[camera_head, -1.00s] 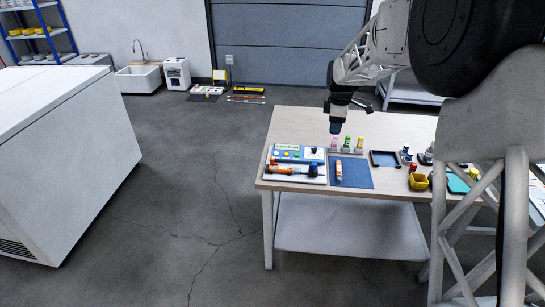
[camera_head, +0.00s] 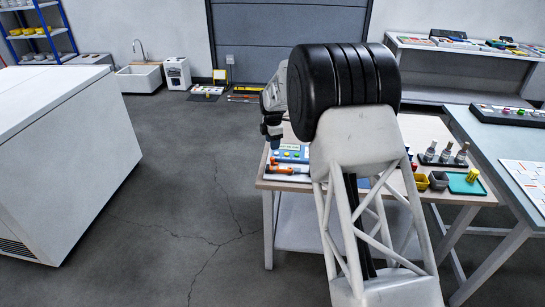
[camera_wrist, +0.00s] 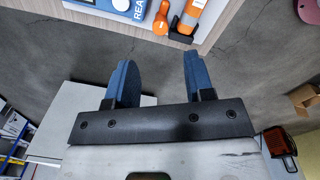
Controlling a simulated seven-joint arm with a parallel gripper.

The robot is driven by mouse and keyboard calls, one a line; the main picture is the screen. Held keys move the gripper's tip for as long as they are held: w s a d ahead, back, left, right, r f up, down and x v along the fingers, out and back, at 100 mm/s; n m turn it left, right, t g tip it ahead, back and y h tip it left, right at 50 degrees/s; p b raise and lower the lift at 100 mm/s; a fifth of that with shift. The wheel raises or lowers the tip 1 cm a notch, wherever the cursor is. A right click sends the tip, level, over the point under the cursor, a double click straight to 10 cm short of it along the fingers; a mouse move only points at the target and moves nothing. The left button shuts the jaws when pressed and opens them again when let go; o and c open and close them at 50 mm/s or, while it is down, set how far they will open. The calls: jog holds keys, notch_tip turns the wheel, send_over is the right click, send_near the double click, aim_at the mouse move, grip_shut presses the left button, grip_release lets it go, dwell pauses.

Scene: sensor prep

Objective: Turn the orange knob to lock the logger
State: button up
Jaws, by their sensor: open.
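An orange, roughly cylindrical device, likely the logger (camera_head: 285,170), lies at the front left of the wooden table. In the wrist view its orange body with a white band (camera_wrist: 192,14) shows at the top edge, near a dark holder. A rounded orange part beside it, possibly the orange knob (camera_wrist: 161,17), is cut off by the frame. My gripper (camera_wrist: 156,62) is open, its two blue fingers apart with nothing between them. In the head view my gripper (camera_head: 273,137) is over the table's left side, partly hidden by my arm.
A blue-and-white panel (camera_head: 291,153) with buttons lies behind the orange device. Yellow and grey cups (camera_head: 430,181) and a green mat (camera_head: 466,183) are at the table's right. My arm hides the table's middle. A white cabinet (camera_head: 60,150) stands left, with clear floor between.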

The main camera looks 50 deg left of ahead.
aim_at(272, 158)
jog(key=shift+f, duration=0.1)
jog(key=shift+a+f, duration=0.1)
jog(key=shift+f, duration=3.7)
grip_shut()
